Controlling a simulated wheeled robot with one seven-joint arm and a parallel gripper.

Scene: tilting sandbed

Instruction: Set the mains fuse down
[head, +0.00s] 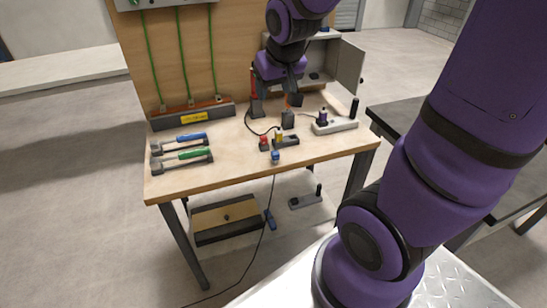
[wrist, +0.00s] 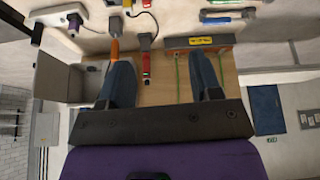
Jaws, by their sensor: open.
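My gripper (head: 291,90) is above the back of the workbench, in front of the open grey cabinet. In the wrist view its two fingers are wide apart with nothing between them (wrist: 162,70). An orange piece (head: 294,100) shows just under the gripper in the head view; in the wrist view (wrist: 115,48) it is by the tip of the left finger. I cannot tell which thing is the mains fuse. A small dark thing (head: 314,76) sits in the cabinet (head: 349,67). A dark block with a cable (head: 288,119) stands on the bench.
A pale strip (head: 335,125) lies right.

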